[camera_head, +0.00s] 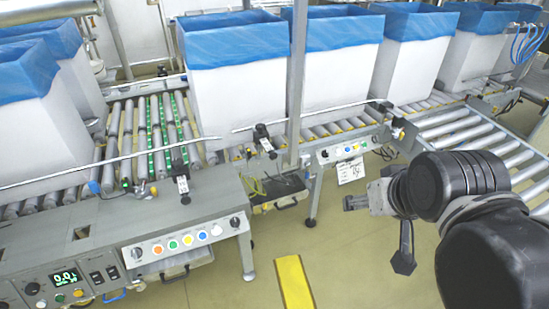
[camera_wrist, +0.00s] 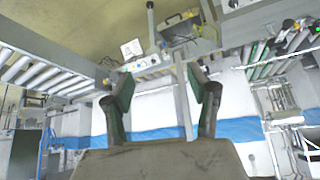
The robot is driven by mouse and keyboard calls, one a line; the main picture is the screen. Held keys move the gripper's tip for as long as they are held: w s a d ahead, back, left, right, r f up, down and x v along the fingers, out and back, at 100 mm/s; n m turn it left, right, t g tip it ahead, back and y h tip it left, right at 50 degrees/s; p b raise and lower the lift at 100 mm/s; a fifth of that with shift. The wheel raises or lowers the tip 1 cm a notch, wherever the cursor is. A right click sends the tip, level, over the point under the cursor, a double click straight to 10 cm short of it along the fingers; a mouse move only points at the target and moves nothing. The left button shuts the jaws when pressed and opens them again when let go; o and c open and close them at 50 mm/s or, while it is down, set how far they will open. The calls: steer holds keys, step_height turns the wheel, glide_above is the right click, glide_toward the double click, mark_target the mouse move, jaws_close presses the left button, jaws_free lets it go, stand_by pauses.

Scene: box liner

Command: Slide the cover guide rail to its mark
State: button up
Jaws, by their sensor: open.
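Two thin pale guide rails run along the front edge of the conveyor line in the head view: a left rail (camera_head: 110,161) and a right rail (camera_head: 310,115). I cannot tell which is the cover guide rail, and no mark for it can be made out. Black clamp-like brackets stand by the rails, one at the left (camera_head: 180,178) and one near the middle (camera_head: 263,139). My gripper (camera_head: 352,202) is in front of the conveyor, to the right of the middle bracket and apart from both rails. In the wrist view my gripper (camera_wrist: 160,78) has its fingers spread with nothing held between them.
White boxes with blue liners (camera_head: 330,65) stand on the rollers. A metal post (camera_head: 297,75) rises before them. A control panel (camera_head: 190,238) is at front left; a smaller button box (camera_head: 343,150) carries a hanging paper. A roller conveyor (camera_head: 465,135) lies at right. Open floor lies below.

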mark_target(275, 156)
steer(key=shift+c, duration=0.8)
steer(key=shift+w+a, duration=0.1)
steer(key=shift+w, duration=0.1)
steer(key=shift+c, duration=0.3)
steer(key=w+a+f+t+y+b, duration=0.1)
steer(key=w+a+f+b, duration=0.4)
steer(key=w, duration=0.9)
steer(key=w+a+f+n+t+y+b, duration=0.1)
steer(key=w+a+f+b, duration=0.4)
steer(key=w+f, duration=0.6)
steer(key=w+a+f+n+t+y+b, duration=0.1)
steer(key=w+a+f+t+y+b, duration=0.2)
steer(key=w, duration=1.6)
steer(key=shift+w+a+f+y+b, duration=0.15)
steer(key=shift+a+f+b, duration=0.35)
steer(key=shift+f+b, duration=0.4)
steer(key=shift+a+f+y+b, duration=0.2)
steer(key=shift+a+f+b, duration=0.4)
steer(key=shift+f, duration=0.55)
steer(key=shift+w+a+f+y+b, duration=0.15)
steer(key=shift+a+f+b, duration=0.3)
steer(key=shift+f+b, duration=0.45)
steer(key=shift+s+f, duration=0.1)
steer(key=shift+f, duration=0.05)
jaws_close()
